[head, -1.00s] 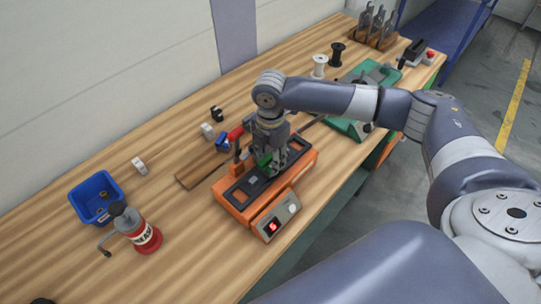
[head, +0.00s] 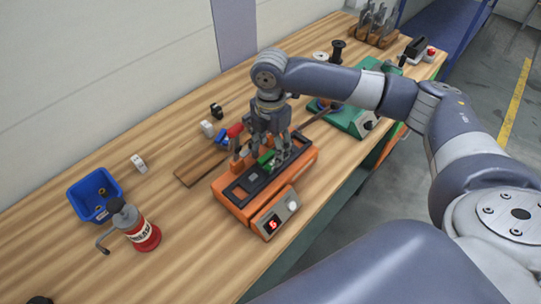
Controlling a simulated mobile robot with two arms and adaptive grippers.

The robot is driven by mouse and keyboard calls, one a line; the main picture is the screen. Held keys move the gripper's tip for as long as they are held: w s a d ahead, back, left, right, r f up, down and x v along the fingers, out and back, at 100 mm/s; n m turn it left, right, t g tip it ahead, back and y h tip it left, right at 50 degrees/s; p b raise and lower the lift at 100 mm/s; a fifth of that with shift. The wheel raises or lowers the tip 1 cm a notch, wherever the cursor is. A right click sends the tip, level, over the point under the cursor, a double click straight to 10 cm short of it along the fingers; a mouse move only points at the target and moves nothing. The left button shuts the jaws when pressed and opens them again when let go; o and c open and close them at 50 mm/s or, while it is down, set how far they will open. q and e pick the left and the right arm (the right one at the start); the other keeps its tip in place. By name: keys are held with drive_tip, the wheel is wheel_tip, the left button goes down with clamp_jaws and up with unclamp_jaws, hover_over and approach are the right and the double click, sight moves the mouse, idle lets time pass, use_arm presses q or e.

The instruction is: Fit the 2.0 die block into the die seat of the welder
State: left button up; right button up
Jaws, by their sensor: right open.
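The orange welder (head: 236,204) stands on the bench with a black top plate and a lit red display. A small green block (head: 266,158) sits at the black top, under and beside my fingers; I cannot read any marking on it, nor tell whether it is fully seated. My right gripper (head: 272,150) is open, pointing down just above the welder's top, its fingers around or close to the green block. The die seat is largely hidden by the fingers. My left gripper is not in view.
White blocks (head: 138,163) and a black block (head: 216,110) lie left of the welder. A blue bin (head: 93,208) and a red can (head: 145,236) stand at left. A green machine (head: 347,117) and spools (head: 337,48) stand behind right.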

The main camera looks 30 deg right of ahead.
wheel_tip(320, 180, up, 8)
drive_tip(key=b, duration=0.1)
drive_tip(key=shift+r, duration=0.2)
drive_tip(key=shift+f, duration=0.1)
idle(0.4)
